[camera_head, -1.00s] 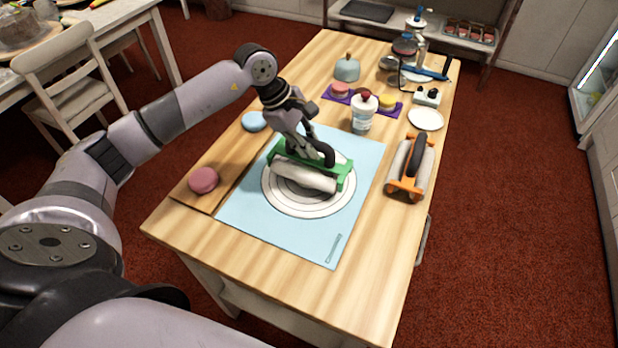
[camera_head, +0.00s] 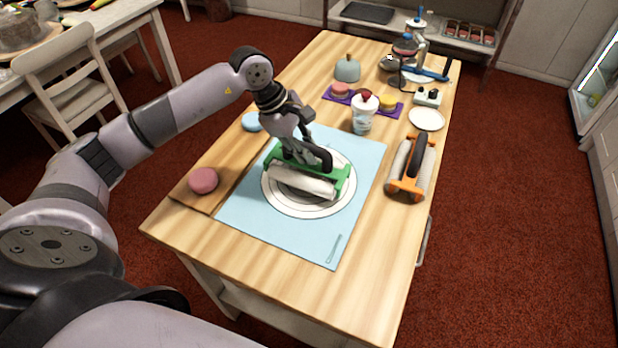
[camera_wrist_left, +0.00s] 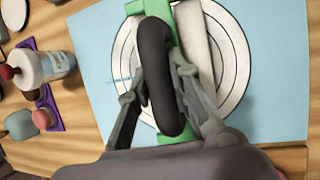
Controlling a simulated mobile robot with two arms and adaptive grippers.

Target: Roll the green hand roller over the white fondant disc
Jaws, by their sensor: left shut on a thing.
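The green hand roller (camera_head: 342,181) has a green frame, a black handle and a pale cylinder. My left gripper (camera_head: 318,160) is shut on its black handle, which also shows between the fingers in the left wrist view (camera_wrist_left: 156,75). The roller lies over the white fondant disc (camera_head: 313,210), a round white sheet with dark rings, on a light blue mat (camera_head: 300,243). Whether the cylinder touches the disc I cannot tell for sure. The roller hides the middle of the disc. The disc also shows in the left wrist view (camera_wrist_left: 232,60). My right gripper is not in view.
An orange roller (camera_head: 408,187) stands right of the mat. A white bottle with a red top (camera_head: 363,113) stands behind the mat. A pink disc (camera_head: 203,180) lies on a wooden board at left. The table's front is clear.

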